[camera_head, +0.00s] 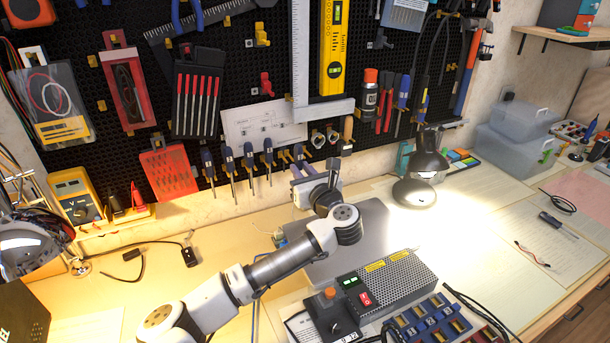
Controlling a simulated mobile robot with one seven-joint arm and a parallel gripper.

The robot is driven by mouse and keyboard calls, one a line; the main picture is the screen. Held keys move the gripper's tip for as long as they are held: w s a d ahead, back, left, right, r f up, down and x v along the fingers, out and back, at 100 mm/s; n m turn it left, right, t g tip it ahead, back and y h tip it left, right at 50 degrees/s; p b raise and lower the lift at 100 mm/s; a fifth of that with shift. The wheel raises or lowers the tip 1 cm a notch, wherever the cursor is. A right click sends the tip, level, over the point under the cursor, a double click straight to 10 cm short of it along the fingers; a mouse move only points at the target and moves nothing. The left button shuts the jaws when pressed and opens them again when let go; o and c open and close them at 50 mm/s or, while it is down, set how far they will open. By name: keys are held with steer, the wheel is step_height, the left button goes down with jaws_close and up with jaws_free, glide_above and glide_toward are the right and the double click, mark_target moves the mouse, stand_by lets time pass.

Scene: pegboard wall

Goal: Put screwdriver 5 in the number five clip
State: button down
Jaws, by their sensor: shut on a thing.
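Several like screwdrivers (229,160) hang upright in a row of clips just left of my gripper. The number five clip cannot be made out; the end of the row is partly hidden behind the gripper and the held tool. Whether the screwdriver touches a clip cannot be told.
A ruler square (302,60) and a yellow level (333,45) hang above. Pliers and a spray can (369,95) hang to the right. A lit desk lamp (425,155) stands right of my wrist. A power supply box (380,285) lies in front on the bench.

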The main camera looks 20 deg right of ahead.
steer(key=shift+w+a+f+b, duration=0.1)
steer(key=shift+w+b, duration=0.15)
steer(key=shift+w, duration=1.65)
steer(key=shift+w+a+f+b, duration=0.1)
steer(key=shift+w+b, duration=0.1)
steer(key=shift+w, duration=1.7)
steer(key=shift+f, duration=0.1)
steer(key=c, duration=1.2)
jaws_free()
steer(key=shift+c, duration=0.2)
